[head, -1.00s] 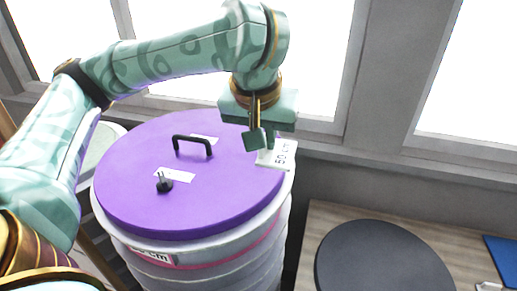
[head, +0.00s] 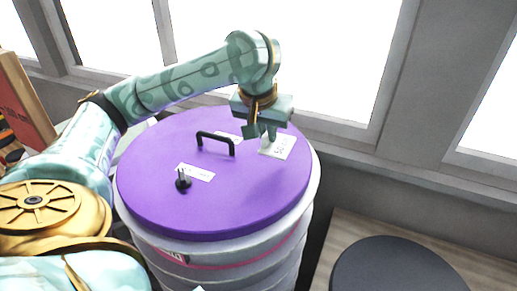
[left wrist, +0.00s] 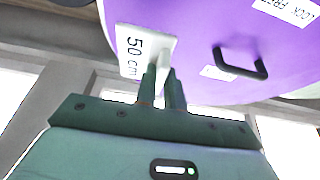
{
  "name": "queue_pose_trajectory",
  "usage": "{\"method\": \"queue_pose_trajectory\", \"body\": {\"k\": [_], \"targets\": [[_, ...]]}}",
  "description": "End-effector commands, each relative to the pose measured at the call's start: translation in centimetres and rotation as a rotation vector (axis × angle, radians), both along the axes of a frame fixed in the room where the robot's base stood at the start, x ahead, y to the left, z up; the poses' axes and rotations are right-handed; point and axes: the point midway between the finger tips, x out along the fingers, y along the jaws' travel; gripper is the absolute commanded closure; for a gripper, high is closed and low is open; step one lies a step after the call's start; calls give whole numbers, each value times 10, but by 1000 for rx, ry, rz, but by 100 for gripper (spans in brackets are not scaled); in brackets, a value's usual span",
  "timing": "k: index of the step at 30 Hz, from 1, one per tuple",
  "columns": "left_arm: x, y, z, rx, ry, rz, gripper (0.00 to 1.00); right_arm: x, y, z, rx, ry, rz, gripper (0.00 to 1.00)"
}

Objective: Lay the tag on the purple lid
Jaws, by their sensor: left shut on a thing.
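The purple lid (head: 225,195) lies on a tall grey drum, with a black handle and a small black knob on top. My left gripper (head: 262,133) is over the lid's back right part, pointing down. It is shut on the tag (head: 278,147), a white plate. In the left wrist view the tag (left wrist: 132,52) reads "50 cm" and is gripped at one edge by the left gripper (left wrist: 162,72). The tag overlaps the purple lid (left wrist: 190,30) there. I cannot tell whether the tag touches the lid. My right gripper is not in view.
The black handle (head: 216,142) stands up left of the tag, and the black knob (head: 183,180) is nearer the front. White labels (head: 196,171) are on the lid. A dark round disc (head: 395,268) lies on a wooden surface at the lower right. Windows and a sill run behind.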

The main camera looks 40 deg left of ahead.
Motion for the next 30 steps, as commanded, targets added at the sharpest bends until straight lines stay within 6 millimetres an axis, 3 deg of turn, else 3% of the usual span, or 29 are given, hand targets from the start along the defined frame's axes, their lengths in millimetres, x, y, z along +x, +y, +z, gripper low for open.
{"method": "queue_pose_trajectory", "body": {"k": [7,13,18,30], "targets": [[6,25,-32,0,3,3,100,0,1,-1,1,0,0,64],[9,36,-45,1,2,2,100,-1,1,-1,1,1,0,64],[9,35,-69,0,3,0,100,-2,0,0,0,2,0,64],[10,35,-76,0,-1,0,100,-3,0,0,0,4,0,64]]}}
